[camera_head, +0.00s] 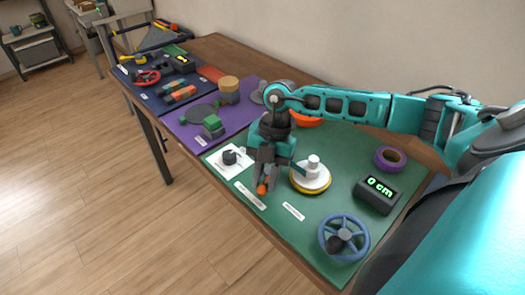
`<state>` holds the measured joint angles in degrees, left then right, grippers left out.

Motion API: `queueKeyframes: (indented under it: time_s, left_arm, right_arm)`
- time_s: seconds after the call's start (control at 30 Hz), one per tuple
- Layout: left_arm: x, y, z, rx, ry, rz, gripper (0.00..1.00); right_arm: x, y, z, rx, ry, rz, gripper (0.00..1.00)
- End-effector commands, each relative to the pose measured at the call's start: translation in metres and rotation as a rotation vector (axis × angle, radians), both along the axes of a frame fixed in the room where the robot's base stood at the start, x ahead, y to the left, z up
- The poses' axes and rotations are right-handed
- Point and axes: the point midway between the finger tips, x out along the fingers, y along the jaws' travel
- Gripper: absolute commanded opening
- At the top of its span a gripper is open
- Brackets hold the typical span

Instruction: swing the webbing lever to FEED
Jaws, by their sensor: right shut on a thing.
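My right gripper (263,181) points down over the green mat (340,150), with its fingers shut on a small orange-tipped piece (262,189). This looks like the handle of the webbing lever; most of it is hidden by the fingers. Right of the fingers stands a round white device (312,177) with a yellow base ring. A white label strip (250,195) lies just in front of the gripper, and another label (294,211) lies to its right. Their lettering is too small to read. My left gripper is not in view.
A dark knob on a white plate (229,157) is close left of the gripper. A blue handwheel (343,238), a display reading 0 cm (377,191) and a purple ring (390,158) stand to the right. An orange bowl (306,121) is behind. Purple (245,112) and navy mats lie farther left.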

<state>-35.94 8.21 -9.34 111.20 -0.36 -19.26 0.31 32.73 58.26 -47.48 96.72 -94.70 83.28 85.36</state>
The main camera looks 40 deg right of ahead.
Motion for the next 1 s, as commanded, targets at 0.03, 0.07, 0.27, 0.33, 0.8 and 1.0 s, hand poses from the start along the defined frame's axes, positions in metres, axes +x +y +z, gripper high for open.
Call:
queueKeyframes:
  time_s: [0.03,0.07,0.27,0.33,0.8,1.0]
  left_arm:
    - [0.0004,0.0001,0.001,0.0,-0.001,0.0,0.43]
    - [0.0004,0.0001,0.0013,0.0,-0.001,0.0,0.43]
    - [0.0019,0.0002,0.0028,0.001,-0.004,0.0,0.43]
    - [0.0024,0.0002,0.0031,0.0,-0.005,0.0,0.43]
    - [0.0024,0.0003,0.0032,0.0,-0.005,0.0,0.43]
    - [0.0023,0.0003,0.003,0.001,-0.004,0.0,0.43]
  right_arm:
    - [0.0,-0.0006,0.001,0.0,-0.001,0.022,0.0]
    - [-0.0004,-0.0009,0.0008,-0.001,-0.001,0.035,0.0]
    - [-0.0023,-0.0026,0.0003,-0.002,-0.001,0.093,0.0]
    - [-0.0025,-0.0029,0.0004,-0.002,-0.001,0.103,0.0]
    - [-0.003,-0.0034,0.0001,-0.003,-0.002,0.115,0.0]
    - [-0.0031,-0.0031,0.0001,-0.002,-0.001,0.114,0.46]
